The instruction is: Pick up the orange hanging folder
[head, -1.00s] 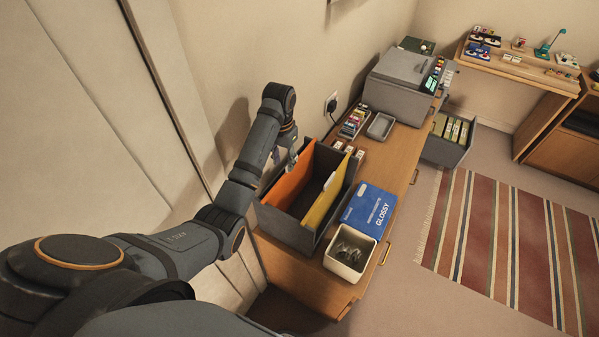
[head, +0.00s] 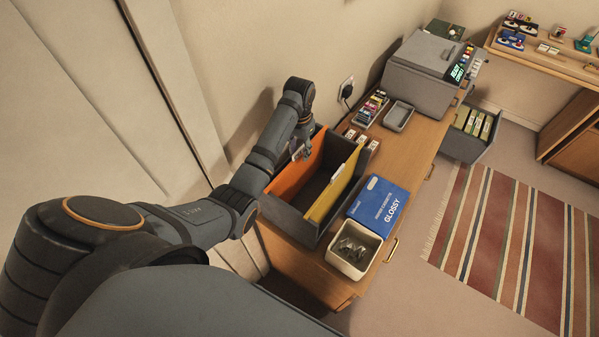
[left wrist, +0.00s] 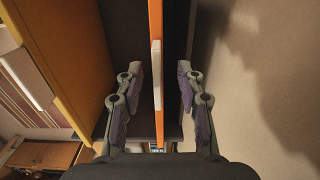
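The orange hanging folder (head: 298,172) stands upright in a dark grey open box (head: 288,222) on the wooden cabinet, on the wall side. A yellow folder (head: 334,192) stands to its right in the same box. My left gripper (head: 298,152) is at the far top end of the orange folder, partly hidden by its own wrist. In the left wrist view my left gripper (left wrist: 158,72) is open, one finger on each side of the orange folder's edge (left wrist: 156,22) with its pale tab. Gaps show on both sides. My right gripper is not in view.
A blue GLOSSY box (head: 378,204) and a cream bin (head: 350,268) with clear contents stand right of the folder box. A grey tray (head: 398,117), ink cartridges (head: 371,107) and a printer (head: 424,80) are farther back. The wall is close on the left.

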